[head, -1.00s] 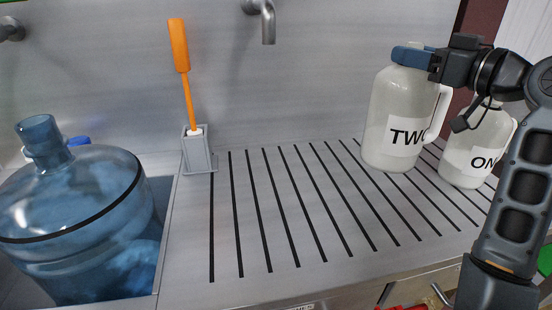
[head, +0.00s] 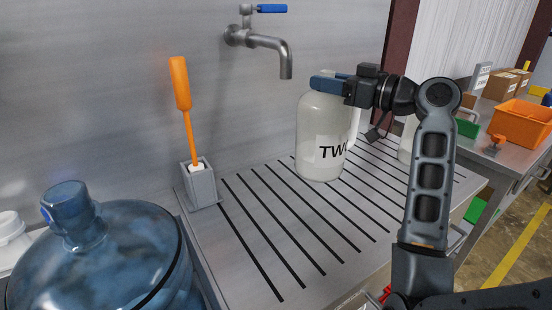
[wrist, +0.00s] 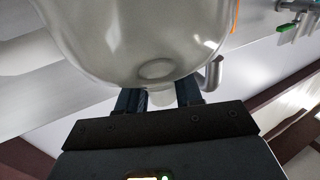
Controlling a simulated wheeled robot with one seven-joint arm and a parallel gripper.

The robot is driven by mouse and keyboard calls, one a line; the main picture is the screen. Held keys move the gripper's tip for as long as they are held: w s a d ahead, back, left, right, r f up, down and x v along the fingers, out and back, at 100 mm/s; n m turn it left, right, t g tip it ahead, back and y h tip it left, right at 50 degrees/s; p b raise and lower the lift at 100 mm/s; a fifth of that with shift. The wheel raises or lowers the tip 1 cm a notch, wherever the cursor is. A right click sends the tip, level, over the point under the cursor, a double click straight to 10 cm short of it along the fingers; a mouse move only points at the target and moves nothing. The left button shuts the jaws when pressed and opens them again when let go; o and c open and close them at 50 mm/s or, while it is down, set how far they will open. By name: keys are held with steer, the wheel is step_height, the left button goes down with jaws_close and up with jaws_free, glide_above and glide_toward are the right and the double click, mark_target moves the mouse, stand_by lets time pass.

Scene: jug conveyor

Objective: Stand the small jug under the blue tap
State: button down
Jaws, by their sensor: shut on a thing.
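My gripper (head: 325,84) is shut on the top of the whitish jug marked TWO (head: 318,125). The jug is upright, its base at or just above the ribbed drainboard; I cannot tell which. In the wrist view the jug (wrist: 140,35) fills the top, with its neck between my fingers (wrist: 158,98). The tap with the blue lever (head: 270,8) is on the wall, and its spout (head: 286,65) ends left of the jug. The second jug (head: 405,145) is mostly hidden behind my arm; earlier it showed the mark ONE and looked slightly smaller.
An orange-handled brush (head: 181,90) stands in a grey holder (head: 201,186) left of the tap. A large blue water bottle (head: 110,255) is at lower left. The ribbed drainboard (head: 250,215) is bare below the spout. A tap with a green lever (wrist: 290,28) shows in the wrist view.

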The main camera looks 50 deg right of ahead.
mark_target(332, 123)
steer(key=w+a+f+b, duration=0.4)
steer(key=a+f+b, duration=0.1)
steer(key=a+f, duration=0.3)
steer(key=shift+w+f, duration=0.25)
steer(key=shift+f, duration=0.5)
steer(key=shift+f+b, duration=0.15)
steer(key=shift+b, duration=0.25)
steer(key=c, duration=0.8)
jaws_free()
steer(key=shift+o, duration=0.2)
steer(key=s+d+b, duration=0.1)
steer(key=s, duration=1.1)
steer(key=shift+d, duration=0.25)
